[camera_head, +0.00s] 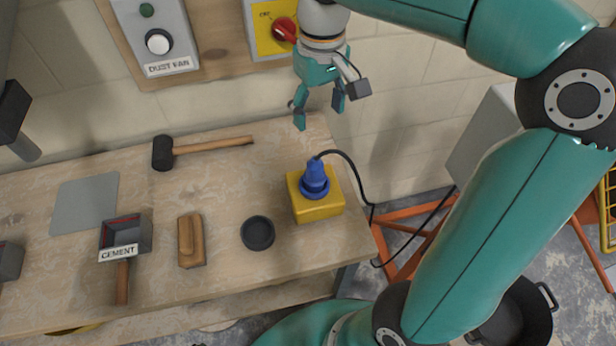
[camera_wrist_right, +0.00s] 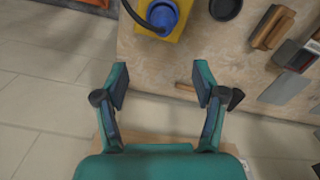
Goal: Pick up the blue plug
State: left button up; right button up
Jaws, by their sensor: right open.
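The blue plug (camera_head: 315,181) stands upright on a yellow block (camera_head: 318,208) near the right end of the wooden bench. A black cable runs from its top over the bench edge. My right gripper (camera_head: 320,108) is open and empty, above and behind the plug in the head view, apart from it. In the right wrist view the plug (camera_wrist_right: 163,14) and yellow block (camera_wrist_right: 180,30) show at the top edge, partly cut off, beyond the open fingers (camera_wrist_right: 161,80). My left gripper is not in view.
A black round dish (camera_head: 257,233) stands left of the block. A wooden float (camera_head: 190,240), a cement scoop (camera_head: 124,235), a grey sheet (camera_head: 84,204) and a mallet (camera_head: 200,149) lie further left. The wall holds a dust fan switch (camera_head: 158,42) and a yellow box with red knob (camera_head: 268,35).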

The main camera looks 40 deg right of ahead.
aim_at(314, 168)
notch_tip(314, 168, down, 11)
jog(key=shift+f, duration=0.15)
jog(key=shift+w+a+f, duration=0.1)
jog(key=shift+a+f, duration=0.05)
jog(key=shift+f, duration=1.25)
jog(key=shift+a+f, duration=0.15)
jog(key=shift+f, duration=1.25)
jog(key=c, duration=1.3)
jog(key=shift+r, duration=0.1)
